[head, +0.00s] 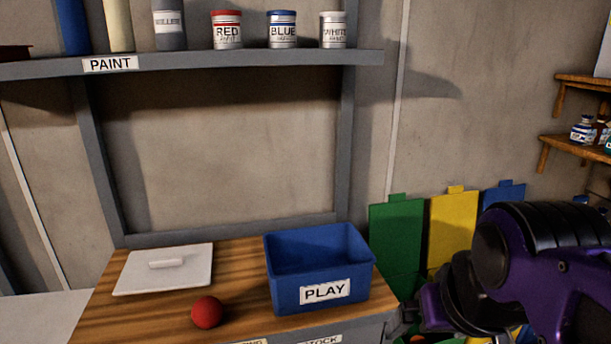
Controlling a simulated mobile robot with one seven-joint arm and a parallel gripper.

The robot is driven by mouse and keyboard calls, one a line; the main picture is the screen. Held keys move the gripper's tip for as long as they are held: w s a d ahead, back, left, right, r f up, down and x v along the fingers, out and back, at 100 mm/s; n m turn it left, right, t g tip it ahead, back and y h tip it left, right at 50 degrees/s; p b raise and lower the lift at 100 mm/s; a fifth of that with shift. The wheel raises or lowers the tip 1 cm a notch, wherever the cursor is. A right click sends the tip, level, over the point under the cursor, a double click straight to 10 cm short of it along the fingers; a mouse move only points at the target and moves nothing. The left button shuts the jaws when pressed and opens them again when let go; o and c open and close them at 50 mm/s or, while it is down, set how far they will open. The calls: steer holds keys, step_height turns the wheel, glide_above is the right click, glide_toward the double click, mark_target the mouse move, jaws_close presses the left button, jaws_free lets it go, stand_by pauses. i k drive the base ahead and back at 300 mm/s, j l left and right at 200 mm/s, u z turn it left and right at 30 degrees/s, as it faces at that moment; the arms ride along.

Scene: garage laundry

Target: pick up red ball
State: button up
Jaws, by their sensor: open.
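The red ball (207,312) rests on the wooden worktop (235,262), near its front edge. It is left of the blue bin and just in front of the white lid, apart from both. The ball is fully visible and nothing touches it from above. My purple and black arm fills the lower right of the head view, well to the right of the ball. The jaws of my gripper do not show in this view.
A blue bin (290,297) labelled PLAY stands right of the ball. A white lid (140,272) with a handle lies behind left. A grey shelf (200,61) labelled PAINT holds cans above. Green (396,240) and yellow (453,225) panels stand beyond the worktop's right end.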

mark_target(207, 311)
steer(key=u, duration=1.3)
steer(key=i+j+z, duration=0.15)
steer(key=j, duration=0.2)
steer(key=i+j+z, duration=0.2)
steer(key=j, duration=0.2)
steer(key=j+z, duration=0.15)
steer(key=j, duration=0.25)
